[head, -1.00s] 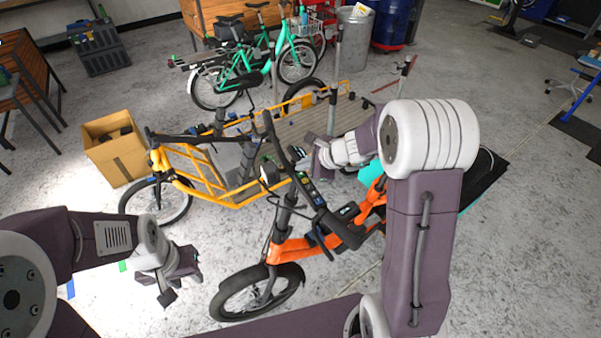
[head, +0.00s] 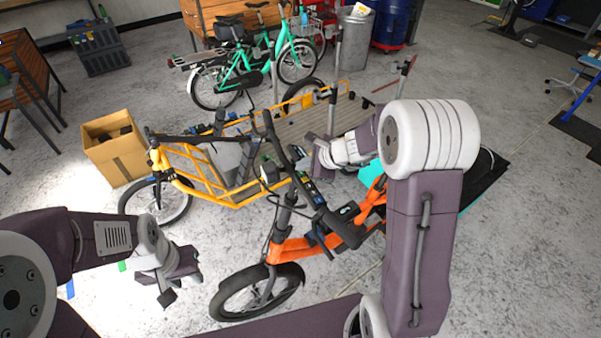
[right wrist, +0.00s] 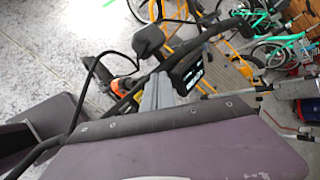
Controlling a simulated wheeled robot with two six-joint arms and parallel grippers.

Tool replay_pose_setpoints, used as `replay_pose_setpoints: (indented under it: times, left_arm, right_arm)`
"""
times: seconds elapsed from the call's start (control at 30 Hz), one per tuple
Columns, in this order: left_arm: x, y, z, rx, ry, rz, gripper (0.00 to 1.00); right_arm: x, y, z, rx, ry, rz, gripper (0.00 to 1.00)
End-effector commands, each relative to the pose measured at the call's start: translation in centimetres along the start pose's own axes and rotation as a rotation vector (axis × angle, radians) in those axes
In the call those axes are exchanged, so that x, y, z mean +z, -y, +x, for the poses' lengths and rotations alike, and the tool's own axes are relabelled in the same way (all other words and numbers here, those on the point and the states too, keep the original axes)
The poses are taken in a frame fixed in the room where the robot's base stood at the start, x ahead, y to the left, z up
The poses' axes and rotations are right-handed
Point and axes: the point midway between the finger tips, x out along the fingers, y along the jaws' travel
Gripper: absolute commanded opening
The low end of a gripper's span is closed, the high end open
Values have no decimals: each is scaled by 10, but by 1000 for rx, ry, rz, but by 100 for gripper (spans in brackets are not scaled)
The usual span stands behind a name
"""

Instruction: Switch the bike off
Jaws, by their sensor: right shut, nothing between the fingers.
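The orange bike (head: 292,247) stands in the middle of the head view, its front wheel toward me. Its dark handlebar (head: 275,140) carries a small display unit (head: 313,188). In the right wrist view the display (right wrist: 193,68) is lit with pale marks. My right gripper (head: 309,150) is shut and empty, just beside the handlebar controls; I cannot tell whether it touches them. My left gripper (head: 182,287) hangs low over the floor, left of the front wheel and apart from the bike; its jaw gap is unclear.
A yellow cargo bike (head: 205,172) stands close behind the orange one. A cardboard box (head: 117,158) is at its left. A green bike (head: 240,75), a grey bin (head: 355,38) and a workbench are further back. Floor is clear at the lower left and right.

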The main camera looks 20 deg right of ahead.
Motion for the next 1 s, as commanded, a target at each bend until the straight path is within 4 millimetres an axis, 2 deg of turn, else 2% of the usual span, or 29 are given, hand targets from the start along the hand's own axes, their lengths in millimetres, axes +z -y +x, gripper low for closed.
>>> replay_pose_setpoints:
  times: [0.1,0.8,1.0]
  left_arm:
    - [1,0,8,0,0,0,36]
    - [1,0,12,0,0,0,36]
    - [1,0,7,0,0,0,36]
  right_arm:
    - [-3,-3,5,0,0,0,0]
    - [-5,-5,7,0,0,0,0]
    - [-2,-2,3,0,0,0,0]
